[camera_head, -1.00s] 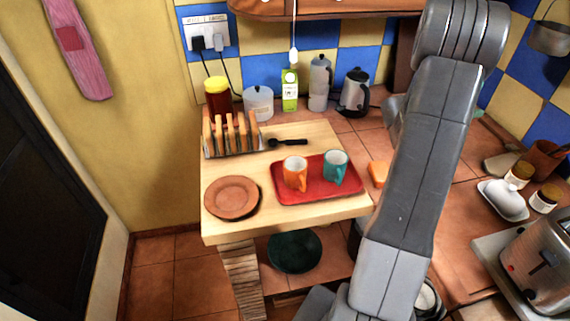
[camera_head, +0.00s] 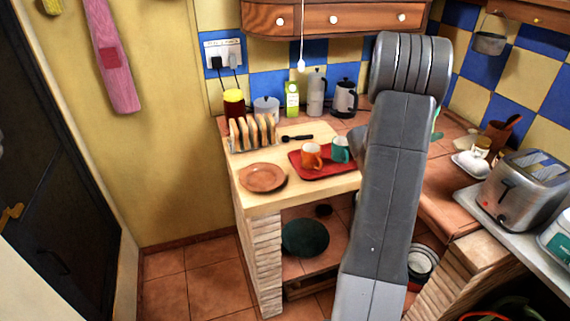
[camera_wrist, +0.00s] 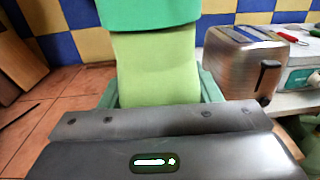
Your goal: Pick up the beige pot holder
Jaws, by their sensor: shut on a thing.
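My gripper (camera_wrist: 155,75) shows at close range in the wrist view, above its dark mount. Its upright green parts fill the middle of that view. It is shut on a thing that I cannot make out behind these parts. In the head view my grey arm hides most of the gripper, and only a bit of green shows at the arm's right edge. I cannot clearly pick out a beige pot holder in either view.
A red tray (camera_head: 304,172) with an orange mug (camera_head: 311,155) and a teal mug (camera_head: 341,149) stands left of my arm, near a toast rack (camera_head: 253,132) and a plate (camera_head: 263,177). A toaster (camera_head: 525,187) and a white butter dish (camera_head: 471,165) stand at right. Floor at left is clear.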

